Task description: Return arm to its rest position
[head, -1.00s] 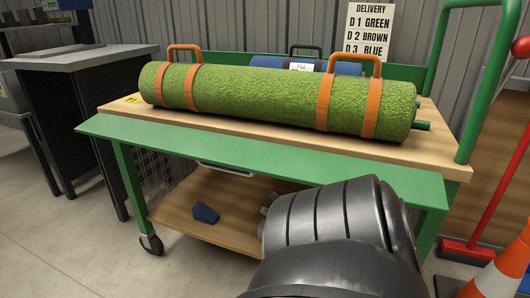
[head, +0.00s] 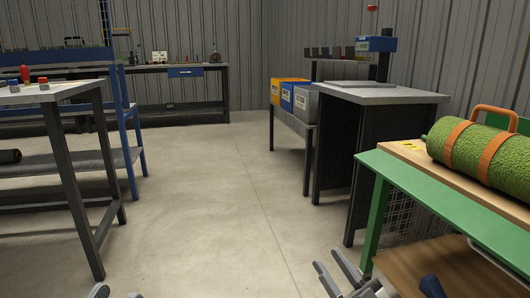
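My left gripper (head: 117,294) shows only as two tips at the bottom edge of the head view, set apart with bare floor between them. The rest of that arm is out of frame. My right gripper (head: 338,272) is at the bottom, left of the green cart (head: 392,172). Its two fingers are apart with nothing between them. The green turf roll (head: 477,154) with orange straps and an orange handle lies on the cart's wooden top. Its right end is cut off by the frame.
A dark-sided workbench (head: 385,95) stands behind the cart. A low table with yellow, blue and grey bins (head: 306,103) is beside it. A grey-topped table (head: 52,94) stands at left, and a long bench (head: 176,70) at the back wall. Open concrete floor (head: 220,200) lies between.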

